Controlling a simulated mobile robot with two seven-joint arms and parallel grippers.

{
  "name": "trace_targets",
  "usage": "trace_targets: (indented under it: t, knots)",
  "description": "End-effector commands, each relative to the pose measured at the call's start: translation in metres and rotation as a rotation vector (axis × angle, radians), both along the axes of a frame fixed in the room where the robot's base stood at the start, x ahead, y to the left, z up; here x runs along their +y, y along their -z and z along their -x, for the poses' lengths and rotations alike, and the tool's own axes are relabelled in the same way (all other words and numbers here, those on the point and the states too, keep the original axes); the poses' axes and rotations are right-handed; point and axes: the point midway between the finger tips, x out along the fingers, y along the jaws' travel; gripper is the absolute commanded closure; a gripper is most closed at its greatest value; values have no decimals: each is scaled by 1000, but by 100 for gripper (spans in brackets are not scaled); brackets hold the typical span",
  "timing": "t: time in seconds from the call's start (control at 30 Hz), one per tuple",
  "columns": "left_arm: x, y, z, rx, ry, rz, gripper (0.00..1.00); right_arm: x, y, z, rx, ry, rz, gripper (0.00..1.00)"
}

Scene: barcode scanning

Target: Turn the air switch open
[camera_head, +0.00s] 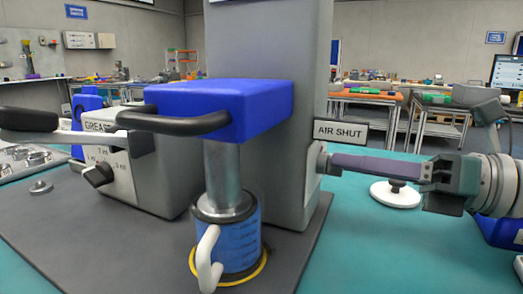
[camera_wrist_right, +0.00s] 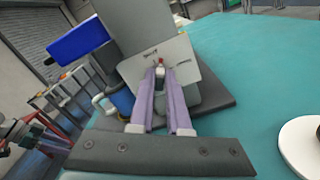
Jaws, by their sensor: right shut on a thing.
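A blue block (camera_head: 225,98) with a black handle sits over a metal shaft and blue cylinder (camera_head: 232,238). A grey box (camera_head: 125,160) marked "GREASE" stands at left. A white round disc (camera_head: 396,195) lies on the teal table, which is mostly clear at right.

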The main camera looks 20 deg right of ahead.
Motion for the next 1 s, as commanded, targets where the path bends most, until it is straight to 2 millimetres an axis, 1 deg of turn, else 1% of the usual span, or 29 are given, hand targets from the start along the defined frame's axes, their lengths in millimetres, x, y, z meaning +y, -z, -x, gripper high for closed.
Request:
trace_targets:
  t: [0.03, 0.7, 1.0]
  knots:
    - [0, -4, 0, 0, -2, 2, 35, 0, -2, 0, 28, 0, -34, 100]
    - [-2, -29, 0, -1, -5, 7, 35, -2, 1, -2, 440, 0, -516, 100]
    - [0, -36, 0, -1, 0, 0, 35, -3, 4, -2, 589, 1, -690, 100]
